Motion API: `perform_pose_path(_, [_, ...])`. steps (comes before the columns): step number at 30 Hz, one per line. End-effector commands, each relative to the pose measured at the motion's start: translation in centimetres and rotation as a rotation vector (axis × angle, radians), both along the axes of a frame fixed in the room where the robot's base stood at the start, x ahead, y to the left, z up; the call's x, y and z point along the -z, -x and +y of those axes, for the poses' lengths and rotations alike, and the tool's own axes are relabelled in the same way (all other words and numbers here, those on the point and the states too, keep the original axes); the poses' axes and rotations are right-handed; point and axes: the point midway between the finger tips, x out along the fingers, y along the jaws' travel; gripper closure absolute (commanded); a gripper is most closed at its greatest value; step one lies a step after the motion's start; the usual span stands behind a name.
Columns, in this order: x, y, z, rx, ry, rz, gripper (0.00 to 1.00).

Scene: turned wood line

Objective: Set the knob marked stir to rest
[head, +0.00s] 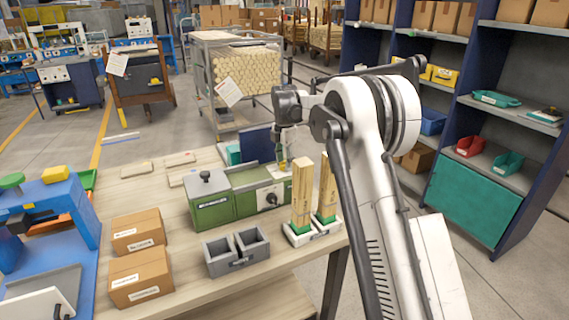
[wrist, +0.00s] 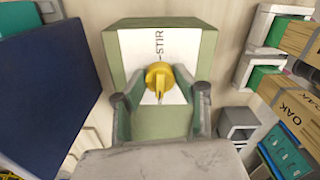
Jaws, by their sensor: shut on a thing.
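In the wrist view, the stir knob (wrist: 158,78) is yellow and sits on a white plate (wrist: 188,45) marked "STIR" on a pale green housing (wrist: 206,38). The knob's raised grip looks roughly upright in the picture, with a thin dark line below it. My gripper (wrist: 161,93) has a finger on each side of the knob and is shut on it; the exact contact is hard to see.
Upright wood pieces (head: 302,190) stand in holders right of the gripper, marked "OAK" in the wrist view. A dark blue panel (wrist: 45,85) is close on the left. A grey two-part bin (head: 237,254) and cardboard boxes (head: 140,277) stand on the bench's near side.

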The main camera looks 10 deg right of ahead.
Motion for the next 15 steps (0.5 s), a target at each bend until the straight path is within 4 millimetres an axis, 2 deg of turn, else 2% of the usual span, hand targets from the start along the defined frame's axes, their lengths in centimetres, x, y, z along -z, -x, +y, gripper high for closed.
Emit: perform_pose_path(15, [-0.07,-0.05,0.00,-0.085,0.001,-0.001,0.98])
